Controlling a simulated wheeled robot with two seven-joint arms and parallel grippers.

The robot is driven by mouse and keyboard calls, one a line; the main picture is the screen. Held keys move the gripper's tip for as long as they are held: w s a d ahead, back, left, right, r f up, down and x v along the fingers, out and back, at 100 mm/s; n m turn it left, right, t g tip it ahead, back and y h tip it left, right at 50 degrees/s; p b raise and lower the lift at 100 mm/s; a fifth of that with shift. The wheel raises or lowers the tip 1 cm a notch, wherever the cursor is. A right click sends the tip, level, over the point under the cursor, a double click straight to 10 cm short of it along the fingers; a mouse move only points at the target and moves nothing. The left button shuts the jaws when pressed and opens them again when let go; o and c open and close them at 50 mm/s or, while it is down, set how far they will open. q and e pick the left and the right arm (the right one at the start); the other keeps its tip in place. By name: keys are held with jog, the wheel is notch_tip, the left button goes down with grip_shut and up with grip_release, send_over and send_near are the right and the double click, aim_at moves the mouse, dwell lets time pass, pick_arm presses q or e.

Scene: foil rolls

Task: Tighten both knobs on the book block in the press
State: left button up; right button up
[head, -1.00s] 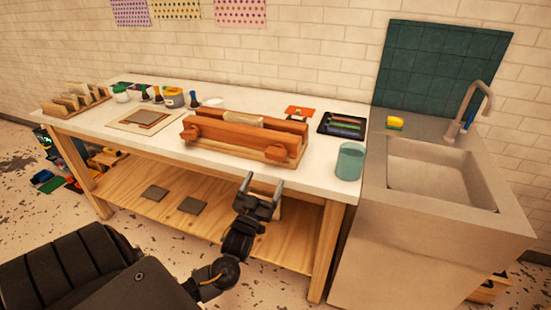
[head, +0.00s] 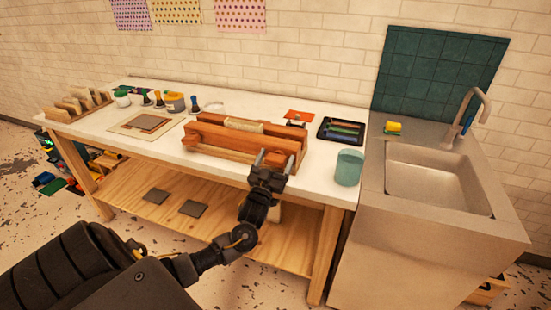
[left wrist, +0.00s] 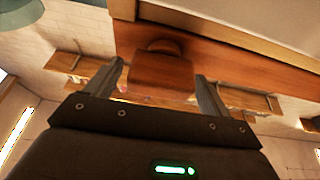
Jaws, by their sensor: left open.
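The wooden press (head: 225,137) lies on the white bench with a pale book block (head: 243,125) between its beams. Its left knob (head: 190,134) is in plain view on the front face. My left gripper (head: 273,157) is at the right front of the press, fingers pointing at it, and hides the right knob in the head view. In the left wrist view the wooden knob (left wrist: 161,70) shows between the two open fingers (left wrist: 160,76), one on each side, with visible gaps; no grip shows. My right gripper is not in view.
A teal cup (head: 348,167) stands just right of the press, near the bench's front edge. A black tray (head: 340,131) and an orange card (head: 300,117) lie behind it. A board (head: 146,123) and several pots stand to the left. The sink (head: 435,185) is at right.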

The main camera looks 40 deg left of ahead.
pick_arm(q)
jog(key=c, duration=1)
jog(key=shift+m, duration=0.4)
